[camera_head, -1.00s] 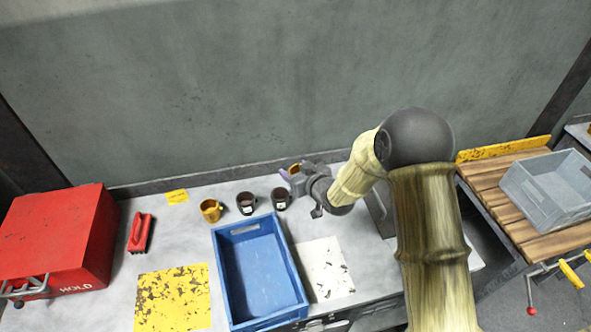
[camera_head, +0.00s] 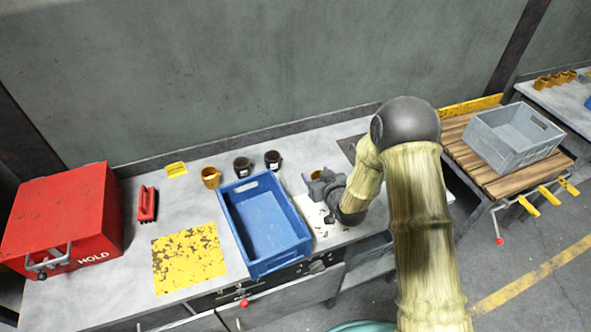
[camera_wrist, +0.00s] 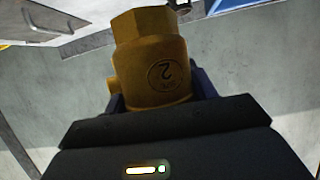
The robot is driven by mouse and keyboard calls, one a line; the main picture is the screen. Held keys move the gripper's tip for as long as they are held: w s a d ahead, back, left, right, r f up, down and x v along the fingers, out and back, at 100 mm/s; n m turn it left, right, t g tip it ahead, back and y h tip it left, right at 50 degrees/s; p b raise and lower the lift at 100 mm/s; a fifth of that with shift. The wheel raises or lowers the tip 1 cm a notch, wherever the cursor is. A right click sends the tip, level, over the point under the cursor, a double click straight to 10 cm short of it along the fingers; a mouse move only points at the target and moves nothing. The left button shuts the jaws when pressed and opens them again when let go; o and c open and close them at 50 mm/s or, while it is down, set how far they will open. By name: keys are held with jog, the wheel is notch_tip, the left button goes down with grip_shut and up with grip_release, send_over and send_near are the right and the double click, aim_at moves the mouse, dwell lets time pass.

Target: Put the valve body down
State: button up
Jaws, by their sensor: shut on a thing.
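The valve body (camera_wrist: 152,58) is a brass-yellow, thick-walled fitting with a hexagonal end and a round stamp with a 2 that appears upside down. My gripper is shut on it in the wrist view (camera_wrist: 158,108). In the head view my gripper (camera_head: 316,183) is over the back of a speckled white sheet (camera_head: 331,236), right of the blue crate. Only a little of the valve body's yellow shows there. I cannot tell whether it touches the sheet or hangs above it. My gripper and forearm hide part of the sheet.
The blue crate (camera_head: 290,258) looks empty. Behind it stand a yellow fitting (camera_head: 210,177) and two dark ones (camera_head: 242,167). A worn yellow mat (camera_head: 188,262), a red brush-like tool (camera_head: 147,205) and a red HOLD box (camera_head: 62,222) are left. A grey crate (camera_head: 510,150) stands right.

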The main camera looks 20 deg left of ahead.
jog(key=s+d+f+m+t+h+b, duration=0.1)
jog(key=d+f, duration=0.4)
jog(key=d, duration=0.5)
jog(key=s+d+f+m+t+h+b, duration=0.1)
jog(key=d+f+m+h+b, duration=0.3)
jog(key=d, duration=0.6)
jog(key=s+d+f+m+t+h+b, duration=0.1)
jog(key=d+f+b, duration=0.4)
jog(key=d, duration=0.5)
notch_tip(320, 180, down, 2)
jog(key=s+m+h, duration=0.1)
jog(key=h, duration=0.1)
jog(key=shift+s+f+m+h, duration=0.15)
jog(key=shift+f+m+h, duration=0.1)
jog(key=shift+m+h, duration=0.05)
jog(key=shift+d, duration=0.1)
